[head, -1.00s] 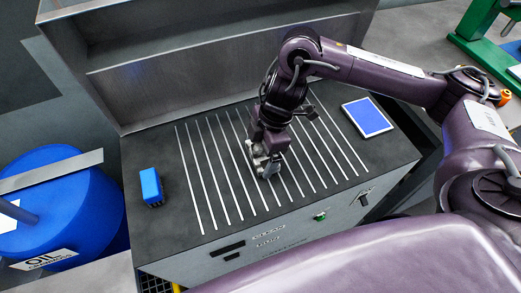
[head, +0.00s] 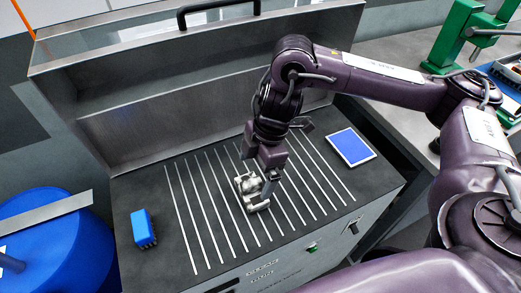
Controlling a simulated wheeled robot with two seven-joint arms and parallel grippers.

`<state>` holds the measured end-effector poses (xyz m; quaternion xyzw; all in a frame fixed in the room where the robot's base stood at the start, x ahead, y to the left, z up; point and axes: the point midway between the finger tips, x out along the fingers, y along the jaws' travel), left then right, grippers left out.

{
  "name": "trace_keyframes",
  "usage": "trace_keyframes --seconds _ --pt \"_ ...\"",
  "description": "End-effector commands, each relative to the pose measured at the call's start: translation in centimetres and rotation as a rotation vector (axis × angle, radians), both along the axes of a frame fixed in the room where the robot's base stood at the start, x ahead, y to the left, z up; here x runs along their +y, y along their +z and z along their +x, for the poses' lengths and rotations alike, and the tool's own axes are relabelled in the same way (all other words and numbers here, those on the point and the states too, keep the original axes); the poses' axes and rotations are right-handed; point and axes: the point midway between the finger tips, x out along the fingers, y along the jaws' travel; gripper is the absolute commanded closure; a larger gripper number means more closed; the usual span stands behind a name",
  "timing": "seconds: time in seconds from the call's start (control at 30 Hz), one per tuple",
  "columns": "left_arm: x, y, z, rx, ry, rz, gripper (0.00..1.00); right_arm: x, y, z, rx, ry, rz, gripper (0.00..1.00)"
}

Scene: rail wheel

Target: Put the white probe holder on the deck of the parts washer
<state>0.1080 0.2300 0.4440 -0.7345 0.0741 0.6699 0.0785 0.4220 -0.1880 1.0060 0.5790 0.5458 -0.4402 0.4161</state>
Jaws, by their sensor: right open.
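The white probe holder (head: 250,190) rests on the slatted top of the parts washer, whose dark deck (head: 150,193) carries several pale parallel strips. It lies near the middle of the strips. My right gripper (head: 261,188) points down right at the holder, with its jaws open. One finger stands at the holder's right side and partly covers it; I cannot tell whether they touch. My left gripper is not in view.
A blue brush (head: 142,228) stands at the deck's left. A blue and white flat box (head: 351,147) lies at the right. The washer's raised metal lid (head: 200,95) rises behind. A blue oil drum (head: 50,245) stands left, and a green press (head: 463,38) is at the far right.

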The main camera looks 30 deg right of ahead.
Motion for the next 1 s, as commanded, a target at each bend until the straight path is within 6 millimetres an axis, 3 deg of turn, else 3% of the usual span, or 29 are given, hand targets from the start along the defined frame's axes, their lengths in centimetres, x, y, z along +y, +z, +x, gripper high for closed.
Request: trace_keyframes --seconds 0.1,0.33,1.0 --pt "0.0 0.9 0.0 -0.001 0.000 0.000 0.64 -0.6 2.5 0.0 -0.004 -0.001 -0.001 0.00" --pt "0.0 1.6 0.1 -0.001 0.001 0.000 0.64 -1.3 4.7 -0.1 -0.001 0.000 0.000 0.00" --pt "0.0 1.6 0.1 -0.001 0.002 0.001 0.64 -1.4 5.1 -0.1 0.001 0.000 0.000 0.00"
